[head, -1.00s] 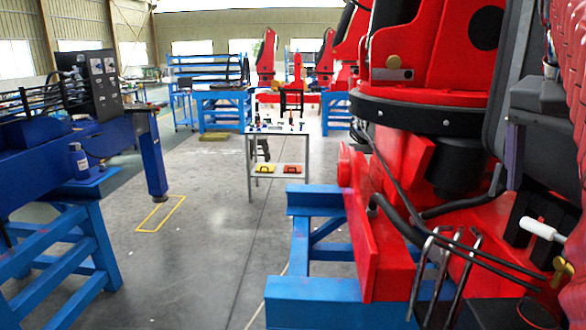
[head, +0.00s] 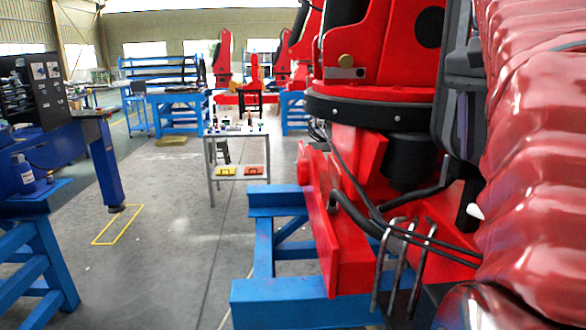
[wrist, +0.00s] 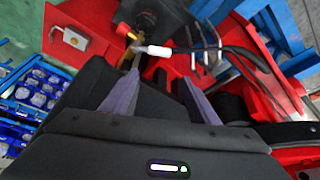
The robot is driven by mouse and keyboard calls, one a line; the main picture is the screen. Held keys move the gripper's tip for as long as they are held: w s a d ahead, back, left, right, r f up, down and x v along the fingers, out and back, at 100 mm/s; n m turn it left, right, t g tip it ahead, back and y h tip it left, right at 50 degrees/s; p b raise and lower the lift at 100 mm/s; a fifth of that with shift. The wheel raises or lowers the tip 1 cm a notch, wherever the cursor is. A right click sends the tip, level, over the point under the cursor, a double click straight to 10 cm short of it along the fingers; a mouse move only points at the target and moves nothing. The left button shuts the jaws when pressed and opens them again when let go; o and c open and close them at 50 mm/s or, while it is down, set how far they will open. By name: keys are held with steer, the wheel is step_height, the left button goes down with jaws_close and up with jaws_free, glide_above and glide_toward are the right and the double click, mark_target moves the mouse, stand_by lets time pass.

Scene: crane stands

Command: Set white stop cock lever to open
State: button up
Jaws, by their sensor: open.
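The white stop cock lever (wrist: 158,50) shows in the wrist view just beyond my fingertips. It lies roughly across the picture, beside a brass valve body (wrist: 128,58). In the head view only the lever's white tip (head: 475,212) shows; the rest is hidden behind my red-sleeved arm. My gripper (wrist: 160,79) is open, with its two purple-grey fingers apart and nothing held between them. The lever is ahead of the gap, and I see no clear contact. In the head view my dark gripper is partly visible above the lever.
The red crane base (head: 345,230) stands on a blue stand (head: 275,305). Bent metal hooks (head: 400,262) and black hoses (head: 350,210) are close to the lever.

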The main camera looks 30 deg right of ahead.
steer(key=shift+a+r, duration=0.1)
steer(key=shift+r, duration=0.35)
steer(key=shift+c, duration=0.8)
steer(key=shift+s+a, duration=0.15)
steer(key=shift+a, duration=0.05)
steer(key=shift+c, duration=0.6)
steer(key=c, duration=0.5)
steer(key=shift+d+f, duration=0.1)
steer(key=shift+f, duration=0.1)
steer(key=shift+c, duration=1.4)
steer(key=shift+d+f, duration=0.2)
steer(key=shift+f, duration=0.4)
jaws_close()
steer(key=x, duration=0.8)
steer(key=shift+f, duration=0.15)
steer(key=shift+a, duration=0.15)
